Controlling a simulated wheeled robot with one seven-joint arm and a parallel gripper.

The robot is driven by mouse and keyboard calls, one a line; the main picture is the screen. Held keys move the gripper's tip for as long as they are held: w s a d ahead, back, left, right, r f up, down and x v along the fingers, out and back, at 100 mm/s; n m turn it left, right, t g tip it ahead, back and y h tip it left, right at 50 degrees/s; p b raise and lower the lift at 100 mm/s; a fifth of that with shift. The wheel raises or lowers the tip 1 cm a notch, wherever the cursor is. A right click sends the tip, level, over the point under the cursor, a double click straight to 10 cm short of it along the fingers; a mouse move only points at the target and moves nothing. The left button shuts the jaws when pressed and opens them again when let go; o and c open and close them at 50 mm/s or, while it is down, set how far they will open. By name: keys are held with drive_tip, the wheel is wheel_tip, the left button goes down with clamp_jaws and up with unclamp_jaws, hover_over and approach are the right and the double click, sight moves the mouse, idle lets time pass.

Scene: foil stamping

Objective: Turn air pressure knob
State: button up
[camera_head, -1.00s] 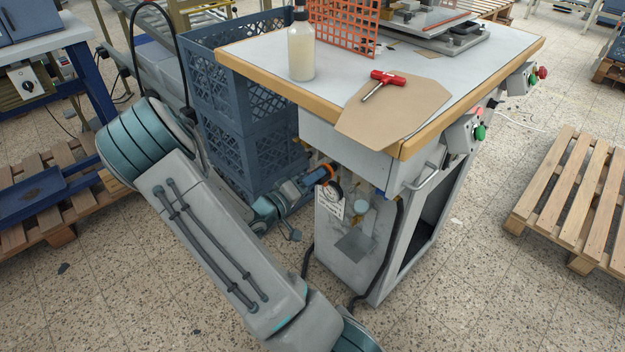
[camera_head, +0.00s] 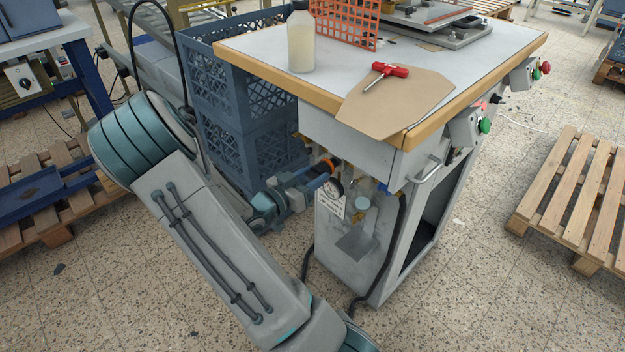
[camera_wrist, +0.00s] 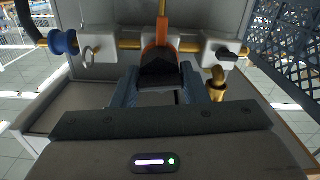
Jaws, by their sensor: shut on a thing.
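The air pressure knob shows in the wrist view as a dark knob (camera_wrist: 160,75) with an orange part behind it, between my fingers. My gripper (camera_wrist: 160,90) is shut on it, one finger on each side. In the head view my gripper (camera_head: 316,183) reaches in from the left, under the front left corner of the machine table, beside a round pressure gauge (camera_head: 335,188). The gauge's needle is too small to read. The knob's face is mostly hidden by my fingers.
White fittings on a brass pipe (camera_wrist: 130,45) flank the knob closely. Blue crates (camera_head: 235,150) stand just left of the machine cabinet (camera_head: 345,250). The table (camera_head: 260,50) overhangs, carrying a bottle (camera_head: 301,42) and a red-handled tool (camera_head: 386,72). A black hose hangs along the cabinet.

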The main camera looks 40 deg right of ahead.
drive_tip(key=m+b, duration=0.1)
drive_tip(key=m, duration=0.1)
drive_tip(key=m+b, duration=0.1)
drive_tip(key=m, duration=0.1)
drive_tip(key=shift+f+m+b, duration=0.2)
drive_tip(key=shift+m+b, duration=0.1)
drive_tip(key=m+b, duration=0.3)
drive_tip(key=m, duration=0.1)
drive_tip(key=shift+m, duration=0.3)
drive_tip(key=m+b, duration=0.6)
drive_tip(key=shift+f, duration=0.1)
drive_tip(key=shift+m+b, duration=1.4)
drive_tip(key=shift+m, duration=0.2)
drive_tip(key=shift+r, duration=0.25)
drive_tip(key=o, duration=1)
drive_tip(key=a+p, duration=0.1)
drive_tip(key=a, duration=0.3)
drive_tip(key=a+p, duration=0.1)
drive_tip(key=a, duration=0.4)
drive_tip(key=s+a+p, duration=0.1)
drive_tip(key=a, duration=0.4)
